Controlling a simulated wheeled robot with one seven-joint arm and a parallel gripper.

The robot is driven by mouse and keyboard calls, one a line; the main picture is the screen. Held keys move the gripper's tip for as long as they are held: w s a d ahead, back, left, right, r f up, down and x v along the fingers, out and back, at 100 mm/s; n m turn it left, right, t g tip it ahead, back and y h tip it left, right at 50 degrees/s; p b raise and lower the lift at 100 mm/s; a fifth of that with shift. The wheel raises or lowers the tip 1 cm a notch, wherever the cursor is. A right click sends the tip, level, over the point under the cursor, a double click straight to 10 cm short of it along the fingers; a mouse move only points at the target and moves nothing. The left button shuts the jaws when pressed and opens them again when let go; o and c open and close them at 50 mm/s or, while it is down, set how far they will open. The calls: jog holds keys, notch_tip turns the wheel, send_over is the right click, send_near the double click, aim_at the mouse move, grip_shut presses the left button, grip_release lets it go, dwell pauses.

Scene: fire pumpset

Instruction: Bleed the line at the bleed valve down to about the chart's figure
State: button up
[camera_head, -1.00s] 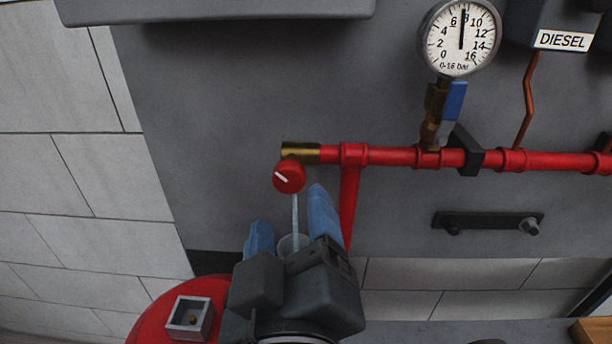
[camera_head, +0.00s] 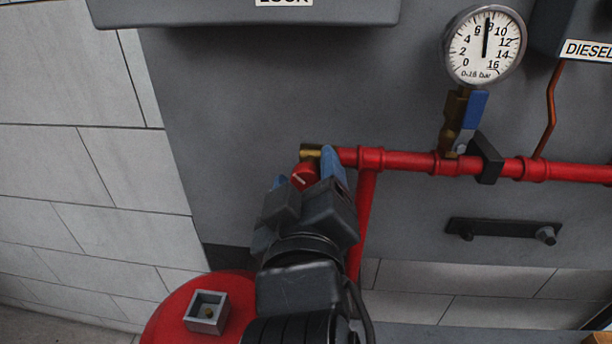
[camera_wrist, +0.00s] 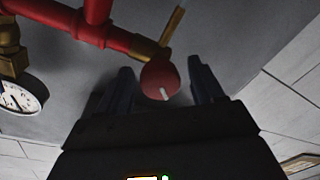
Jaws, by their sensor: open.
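The bleed valve is a red round knob (camera_head: 303,176) with a white line, below the brass end fitting (camera_head: 311,151) of the red pipe. In the wrist view the knob (camera_wrist: 160,79) lies between my two blue fingers, with a gap on each side. My gripper (camera_head: 306,170) is open around it, hiding part of it in the head view. The pressure gauge (camera_head: 484,46), marked 0-16 bar, has its needle almost straight up, at about 8. It also shows in the wrist view (camera_wrist: 18,97). No chart is in view.
The red pipe (camera_head: 400,160) runs right, with a branch going down beside my gripper. A blue-handled valve (camera_head: 474,108) sits below the gauge. A black bar with knobs (camera_head: 500,231) is on the grey panel. A red rounded body with a square grey fitting (camera_head: 207,312) stands lower left.

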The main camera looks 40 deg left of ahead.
jog(key=c, duration=1)
jog(key=shift+c, duration=0.2)
jog(key=shift+f+m+b, duration=0.1)
jog(key=shift+m+b, duration=0.2)
jog(key=m+b, duration=0.2)
jog(key=shift+f+m, duration=0.1)
jog(key=shift+m, duration=0.3)
jog(key=m+b, duration=0.2)
jog(key=m, duration=0.1)
jog(key=shift+t+b, duration=0.3)
jog(key=shift+m+b, duration=0.8)
jog(key=shift+m, duration=0.7)
jog(key=o, duration=1)
